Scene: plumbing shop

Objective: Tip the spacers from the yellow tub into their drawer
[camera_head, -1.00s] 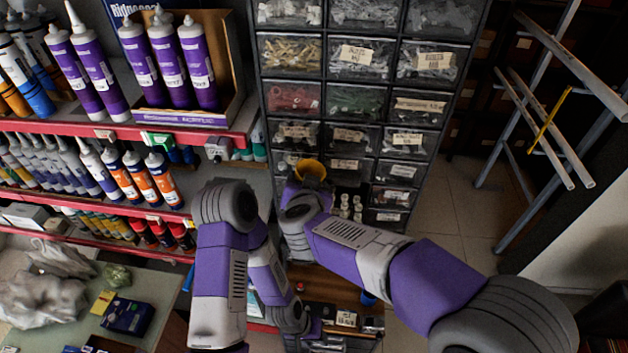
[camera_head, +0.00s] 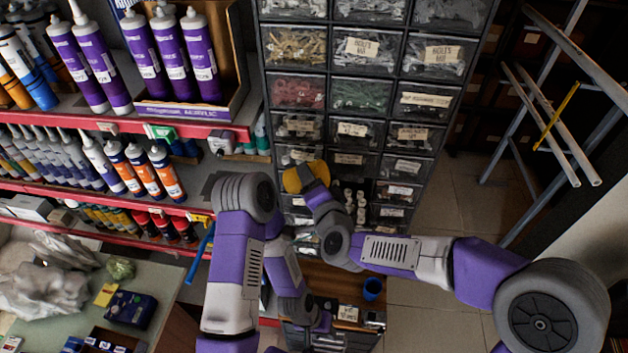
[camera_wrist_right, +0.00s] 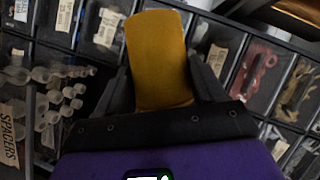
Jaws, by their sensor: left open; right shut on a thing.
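The yellow tub (camera_head: 298,178) is held by my right gripper in front of the drawer cabinet, left of the open drawer of spacers. In the right wrist view the tub (camera_wrist_right: 158,62) sits between the fingers of my right gripper (camera_wrist_right: 163,80); its mouth and contents are hidden there. White spacers (camera_head: 356,203) lie in the open drawer; they also show in the wrist view (camera_wrist_right: 62,95), beside a SPACERS label (camera_wrist_right: 8,135). My left gripper (camera_head: 322,322) is low near the wooden bench, open, partly hidden by its arm.
The drawer cabinet (camera_head: 365,70) holds several labelled clear drawers. Shelves with sealant cartridges (camera_head: 185,55) stand at the left. A blue cup (camera_head: 372,288) is on the wooden surface (camera_head: 350,278) below. A metal rack (camera_head: 545,120) stands at the right over open floor.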

